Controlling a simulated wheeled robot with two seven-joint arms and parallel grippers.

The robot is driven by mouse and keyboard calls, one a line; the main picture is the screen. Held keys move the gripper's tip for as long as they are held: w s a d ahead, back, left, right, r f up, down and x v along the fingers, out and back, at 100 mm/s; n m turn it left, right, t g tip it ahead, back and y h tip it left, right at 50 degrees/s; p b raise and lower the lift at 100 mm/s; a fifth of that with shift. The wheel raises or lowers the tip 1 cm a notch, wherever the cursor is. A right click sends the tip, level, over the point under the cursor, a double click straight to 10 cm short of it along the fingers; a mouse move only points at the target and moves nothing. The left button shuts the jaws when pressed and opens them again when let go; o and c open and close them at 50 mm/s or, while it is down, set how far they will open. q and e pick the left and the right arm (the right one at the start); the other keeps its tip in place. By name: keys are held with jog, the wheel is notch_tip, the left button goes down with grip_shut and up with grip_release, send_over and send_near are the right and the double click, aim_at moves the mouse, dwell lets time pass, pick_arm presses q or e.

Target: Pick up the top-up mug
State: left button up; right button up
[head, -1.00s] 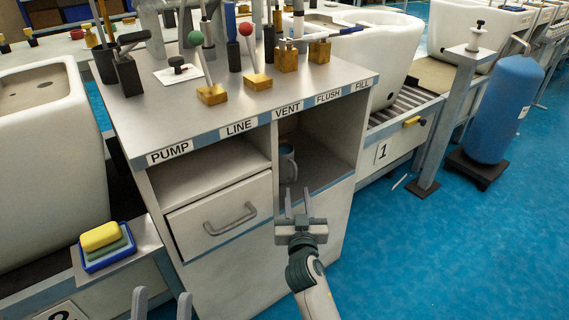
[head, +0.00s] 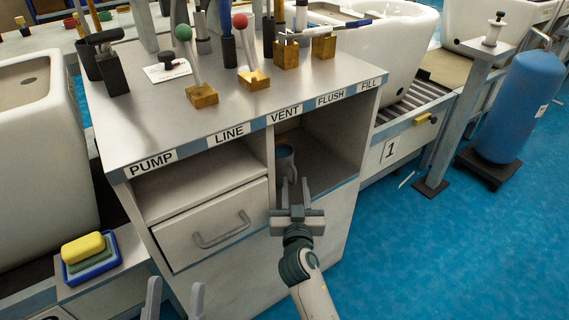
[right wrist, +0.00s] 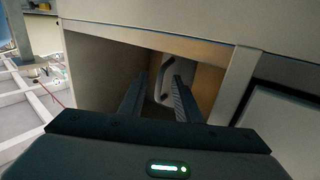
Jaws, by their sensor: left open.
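The blue-grey mug (head: 285,158) stands inside the open right compartment of the grey cabinet, close to the divider. My right gripper (head: 295,190) is open at the compartment's mouth, its fingers pointing in and partly covering the mug's lower part. In the right wrist view, a pale curved handle (right wrist: 166,82) shows between the two fingers of my right gripper (right wrist: 161,82); I cannot tell whether they touch it. My left gripper (head: 175,292) is open and empty at the bottom edge of the head view, in front of the cabinet.
The cabinet top (head: 150,115) carries several levers and tools above the mug's compartment. A closed drawer (head: 218,225) with a handle is left of my right gripper. A sponge dish (head: 90,268) sits at left. Blue floor at right is clear near the cabinet.

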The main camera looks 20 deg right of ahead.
jog(key=shift+s, duration=0.1)
grip_shut()
pick_arm(q)
jog(key=shift+a+r, duration=0.15)
jog(key=shift+r, duration=0.25)
pick_arm(e)
jog(key=shift+r, duration=0.15)
pick_arm(q)
jog(key=shift+f, duration=0.1)
